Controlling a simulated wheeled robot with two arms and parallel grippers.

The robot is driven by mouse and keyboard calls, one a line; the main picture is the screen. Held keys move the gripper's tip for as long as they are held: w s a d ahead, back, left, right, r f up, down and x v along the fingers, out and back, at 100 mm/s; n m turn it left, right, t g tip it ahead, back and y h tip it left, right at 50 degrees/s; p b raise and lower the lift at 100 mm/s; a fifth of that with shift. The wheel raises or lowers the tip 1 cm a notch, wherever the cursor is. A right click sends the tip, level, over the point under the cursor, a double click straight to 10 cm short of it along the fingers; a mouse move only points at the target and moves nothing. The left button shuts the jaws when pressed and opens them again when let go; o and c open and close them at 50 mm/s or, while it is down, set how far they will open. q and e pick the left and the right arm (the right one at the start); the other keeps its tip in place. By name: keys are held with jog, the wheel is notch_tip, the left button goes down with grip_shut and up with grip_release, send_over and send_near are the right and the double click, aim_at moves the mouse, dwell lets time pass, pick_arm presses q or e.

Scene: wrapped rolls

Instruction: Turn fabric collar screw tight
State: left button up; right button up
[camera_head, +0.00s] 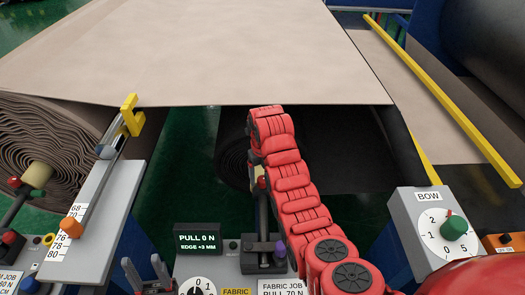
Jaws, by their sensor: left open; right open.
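The display (198,240) reads PULL 0 N and EDGE +3 MM. Below it is a dial marked 0 and 1 (195,288) beside a yellow FABRIC label (236,292). A black roll (232,160) lies under the fabric sheet. At its near end, a beige core (257,173) and a small red part (262,184) show beside my red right arm, with a dark shaft below. I cannot tell whether the red part is the collar screw. My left gripper (147,274) is low at the bottom left of the display, its dark fingers apart and empty. My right gripper's fingers are hidden behind the arm.
A wide beige fabric sheet (200,50) spans the top. A layered brown roll (45,140) is at left, near a grey scale plate (90,215) with a yellow bracket (130,115). A BOW dial (453,227) stands at right.

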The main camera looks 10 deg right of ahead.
aim_at(262, 179)
notch_tip(262, 179, up, 16)
jog(key=p, duration=1)
jog(key=shift+p, duration=0.3)
jog(key=shift+f, duration=0.15)
